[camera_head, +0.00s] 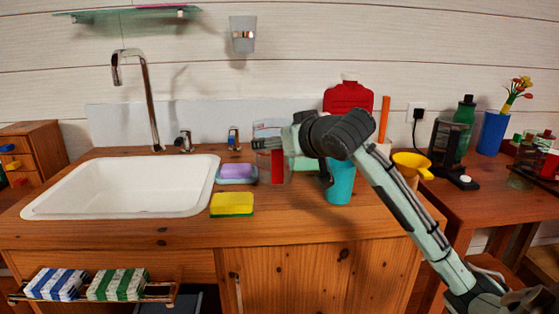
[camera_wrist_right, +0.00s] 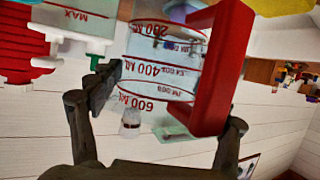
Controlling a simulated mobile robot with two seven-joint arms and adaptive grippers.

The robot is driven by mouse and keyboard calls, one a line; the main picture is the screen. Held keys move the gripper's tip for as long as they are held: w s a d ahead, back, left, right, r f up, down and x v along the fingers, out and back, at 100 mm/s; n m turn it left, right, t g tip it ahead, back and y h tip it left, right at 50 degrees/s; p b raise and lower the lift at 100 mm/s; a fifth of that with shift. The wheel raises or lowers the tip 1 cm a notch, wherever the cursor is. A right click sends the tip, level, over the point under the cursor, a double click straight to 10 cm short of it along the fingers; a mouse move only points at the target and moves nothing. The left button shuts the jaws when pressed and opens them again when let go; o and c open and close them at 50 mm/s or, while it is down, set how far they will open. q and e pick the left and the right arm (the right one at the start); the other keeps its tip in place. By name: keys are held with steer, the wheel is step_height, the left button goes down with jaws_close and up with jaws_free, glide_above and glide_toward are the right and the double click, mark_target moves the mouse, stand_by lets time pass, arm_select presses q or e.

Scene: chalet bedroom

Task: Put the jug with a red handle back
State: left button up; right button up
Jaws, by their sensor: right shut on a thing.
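The clear measuring jug (camera_head: 268,143) with a red handle (camera_head: 277,167) is upright at the back of the wooden counter, right of the soap dish. In the right wrist view the jug (camera_wrist_right: 160,62) appears upside down, with red scale marks and its large red handle (camera_wrist_right: 228,70). My right gripper (camera_head: 287,141) reaches in from the right and is shut on the jug, with its fingers on either side in the wrist view. I cannot tell whether the jug's base touches the counter. My left gripper is not in view.
A teal cup (camera_head: 341,187) stands under my right arm, with a red container (camera_head: 348,97) behind. A purple soap in a dish (camera_head: 237,181), a yellow sponge (camera_head: 232,206) and a white sink (camera_head: 120,187) lie left. A yellow funnel (camera_head: 412,163) is right. The front counter strip is clear.

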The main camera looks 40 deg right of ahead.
steer(key=shift+w+d+f, duration=0.1)
steer(key=shift+d+f, duration=0.1)
step_height(320, 180, down, 3)
steer(key=shift+f, duration=0.55)
steer(key=o, duration=1.4)
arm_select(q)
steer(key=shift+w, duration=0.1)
